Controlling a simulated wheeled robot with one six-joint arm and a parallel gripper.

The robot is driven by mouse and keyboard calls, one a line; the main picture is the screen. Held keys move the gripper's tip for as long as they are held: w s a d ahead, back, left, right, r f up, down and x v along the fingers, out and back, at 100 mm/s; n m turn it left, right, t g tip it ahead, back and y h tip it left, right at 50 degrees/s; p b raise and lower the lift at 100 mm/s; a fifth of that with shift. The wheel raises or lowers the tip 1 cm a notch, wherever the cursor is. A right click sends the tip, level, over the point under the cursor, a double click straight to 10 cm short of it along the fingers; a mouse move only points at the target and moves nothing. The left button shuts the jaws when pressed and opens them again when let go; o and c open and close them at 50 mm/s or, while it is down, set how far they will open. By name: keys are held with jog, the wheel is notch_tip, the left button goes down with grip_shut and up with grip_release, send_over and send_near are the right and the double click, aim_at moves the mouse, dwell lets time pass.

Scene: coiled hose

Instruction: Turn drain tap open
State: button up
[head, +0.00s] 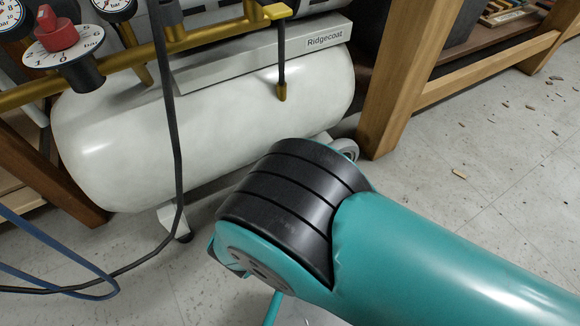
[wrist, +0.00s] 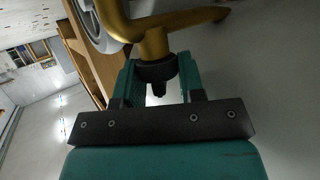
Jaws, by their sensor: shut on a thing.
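In the wrist view the drain tap (wrist: 154,45) is a brass fitting with a dark collar and a small dark end, joined to a brass pipe. My gripper (wrist: 158,78) has its teal fingers on either side of the dark part and is shut on it. The tap's handle angle is not clear. In the head view my arm covers the area low by the tank, and neither the tap nor my gripper can be made out there.
A white Ridgecoat tank (head: 215,125) with brass pipework, gauges and a red-knobbed dial (head: 58,32) stands ahead. A black hose (head: 172,130) hangs in front, and a blue hose (head: 60,262) loops at left. A wooden bench leg (head: 395,85) is right of it. Floor at right has scattered chips.

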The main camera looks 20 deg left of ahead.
jog(key=shift+m+h, duration=0.6)
jog(key=shift+h, duration=0.3)
jog(key=o, duration=0.9)
jog(key=shift+y, duration=0.3)
jog(key=shift+r+n+y+p, duration=0.1)
jog(key=shift+n+y+p, duration=0.2)
jog(key=shift+n+y, duration=0.4)
jog(key=n+g+y, duration=0.1)
jog(key=n+y, duration=0.1)
jog(key=n+y+p, duration=0.1)
jog(key=n+y, duration=0.2)
jog(key=shift+d+g, duration=0.1)
jog(key=shift+g, duration=0.3)
jog(key=n+g+y+p, duration=0.1)
jog(key=n+y+p, duration=0.1)
jog(key=y, duration=0.1)
jog(key=shift+w+r+n+g, duration=0.1)
jog(key=shift+r+n+g, duration=0.05)
jog(key=shift+n+g, duration=0.2)
jog(key=shift+n+g+y+p, duration=0.6)
jog(key=shift+n+g+y, duration=0.05)
jog(key=shift+n+y, duration=0.1)
